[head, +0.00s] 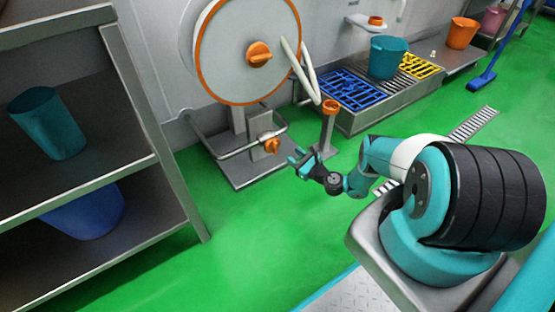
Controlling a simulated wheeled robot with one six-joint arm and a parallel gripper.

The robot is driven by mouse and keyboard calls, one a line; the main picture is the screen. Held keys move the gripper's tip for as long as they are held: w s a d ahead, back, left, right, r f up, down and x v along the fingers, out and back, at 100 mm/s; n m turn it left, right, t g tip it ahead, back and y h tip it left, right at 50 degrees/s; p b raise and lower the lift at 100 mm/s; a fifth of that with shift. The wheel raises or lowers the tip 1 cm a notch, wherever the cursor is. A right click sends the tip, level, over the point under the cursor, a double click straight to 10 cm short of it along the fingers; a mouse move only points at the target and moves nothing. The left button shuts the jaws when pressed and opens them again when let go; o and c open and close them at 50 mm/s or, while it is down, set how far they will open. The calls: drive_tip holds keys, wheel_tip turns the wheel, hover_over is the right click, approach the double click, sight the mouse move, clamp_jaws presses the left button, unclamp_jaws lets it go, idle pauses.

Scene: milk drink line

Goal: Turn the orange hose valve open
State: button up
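The orange hose valve (272,146) is a small orange handle on the pipe low in front of the hose reel's stand. My gripper (293,156) is just right of the valve and a little below it in the head view, with its teal fingers pointing toward it. The fingers look apart, with nothing seen between them. A small gap shows between the fingertips and the valve, so they do not appear to touch.
The hose reel (225,60) with an orange rim stands behind the valve. An orange-topped post (329,125) rises close behind my gripper. A metal shelf (165,165) stands at left. A floor basin (385,112) with blue and yellow grates is behind. Green floor is clear in front.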

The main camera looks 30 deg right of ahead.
drive_tip(key=s+f+m+h+b, duration=0.2)
drive_tip(key=s+f+m+h, duration=0.15)
drive_tip(key=s+f, duration=0.2)
drive_tip(key=b, duration=0.9)
approach(276, 147)
drive_tip(key=w+f, duration=0.1)
drive_tip(key=shift+m+t+y, duration=0.25)
drive_tip(key=shift+t+y, duration=0.1)
drive_tip(key=shift+t, duration=0.05)
drive_tip(key=w+b, duration=0.8)
drive_tip(key=b, duration=0.4)
drive_tip(key=shift+w+d+r, duration=0.15)
clamp_jaws()
